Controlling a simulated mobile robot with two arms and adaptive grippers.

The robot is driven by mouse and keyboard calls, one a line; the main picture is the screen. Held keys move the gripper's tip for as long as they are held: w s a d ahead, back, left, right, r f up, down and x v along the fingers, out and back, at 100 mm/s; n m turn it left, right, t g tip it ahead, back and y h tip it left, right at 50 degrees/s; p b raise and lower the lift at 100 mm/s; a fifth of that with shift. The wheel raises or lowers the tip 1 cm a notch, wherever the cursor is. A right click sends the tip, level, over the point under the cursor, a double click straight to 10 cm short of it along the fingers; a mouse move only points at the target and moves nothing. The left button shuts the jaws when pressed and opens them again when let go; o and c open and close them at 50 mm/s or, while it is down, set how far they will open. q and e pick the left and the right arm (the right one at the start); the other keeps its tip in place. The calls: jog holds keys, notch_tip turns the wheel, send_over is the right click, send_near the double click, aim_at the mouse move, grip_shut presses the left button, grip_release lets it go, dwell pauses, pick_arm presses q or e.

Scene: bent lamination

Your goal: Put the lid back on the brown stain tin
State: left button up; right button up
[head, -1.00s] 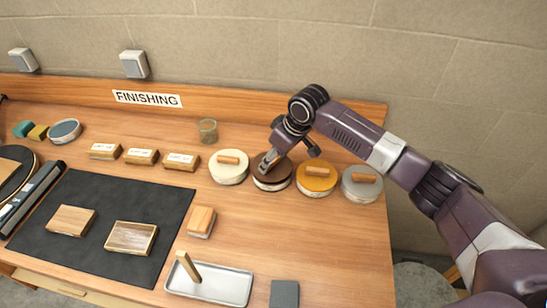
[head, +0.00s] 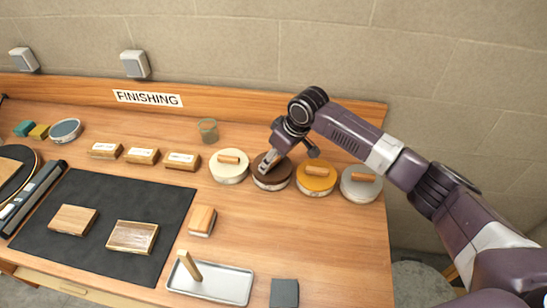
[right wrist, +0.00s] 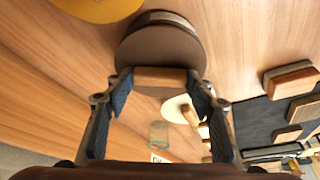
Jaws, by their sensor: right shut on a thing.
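The brown lid (right wrist: 160,50) is a dark round disc with a wooden bar handle (right wrist: 160,77). My right gripper (right wrist: 160,88) is shut on this handle, one finger at each end. In the head view my right gripper (head: 268,160) is over the brown stain tin (head: 272,187), with the lid (head: 285,172) at the tin's top. In the right wrist view part of the tin (right wrist: 160,17) shows beyond the lid's edge, slightly offset. Whether the lid is fully seated cannot be told. My left gripper is out of view.
A cream-lidded tin (head: 229,172) stands close on the left. A yellow-lidded tin (head: 316,183) and a grey-lidded tin (head: 361,188) stand close on the right. A glass jar (head: 208,130) is behind. The bench top (head: 330,240) in front is clear.

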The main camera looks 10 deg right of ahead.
jog(key=shift+p, duration=0.45)
dwell(0.6)
dwell(0.4)
jog(key=o, duration=1.2)
jog(key=shift+o, duration=0.8)
jog(key=o, duration=0.3)
jog(key=shift+o, duration=0.2)
jog(key=shift+r, duration=0.1)
jog(key=shift+r+p, duration=3.4)
jog(key=shift+p, duration=0.35)
